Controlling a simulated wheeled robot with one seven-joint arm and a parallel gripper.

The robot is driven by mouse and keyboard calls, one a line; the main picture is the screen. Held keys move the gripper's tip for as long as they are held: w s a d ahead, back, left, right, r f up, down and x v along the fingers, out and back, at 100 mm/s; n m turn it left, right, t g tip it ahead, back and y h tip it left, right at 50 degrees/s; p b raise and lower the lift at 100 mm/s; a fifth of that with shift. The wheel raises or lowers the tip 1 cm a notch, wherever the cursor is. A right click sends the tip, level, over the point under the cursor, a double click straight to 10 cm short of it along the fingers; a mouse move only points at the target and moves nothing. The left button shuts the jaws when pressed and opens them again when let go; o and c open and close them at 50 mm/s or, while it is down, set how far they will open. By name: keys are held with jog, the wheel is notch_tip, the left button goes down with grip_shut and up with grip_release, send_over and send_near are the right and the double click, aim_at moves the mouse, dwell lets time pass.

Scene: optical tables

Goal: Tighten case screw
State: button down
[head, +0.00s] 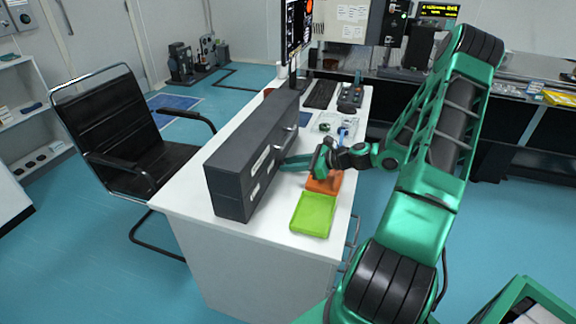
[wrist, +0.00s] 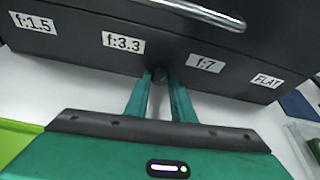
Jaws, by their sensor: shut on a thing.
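The dark grey case (head: 232,180) stands on the white desk. In the wrist view the case front (wrist: 75,59) carries labels f:1.5, f:3.3, f:7 and FLAT, with a metal handle above. A small dark round screw (wrist: 160,74) sits low on the front between the f:3.3 and f:7 labels. My gripper (wrist: 161,82) is shut on the screw, one green finger on each side. In the head view my gripper (head: 284,162) reaches the case front from the right; the screw is too small to make out there.
A lime green tray (head: 313,215) and an orange tray (head: 320,184) lie on the desk (head: 190,195) close in front of the case, near my wrist. A monitor (head: 297,30) and keyboard (head: 320,94) are behind. A black chair (head: 118,125) stands left of the desk.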

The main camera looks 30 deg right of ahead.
jog(key=shift+n+h, duration=0.4)
jog(key=shift+n, duration=0.3)
jog(key=shift+t, duration=0.3)
jog(key=c, duration=1.5)
grip_release()
jog(key=v, duration=1)
jog(key=shift+s+d+r, duration=0.1)
jog(key=shift+s+d, duration=0.1)
jog(key=shift+s, duration=0.1)
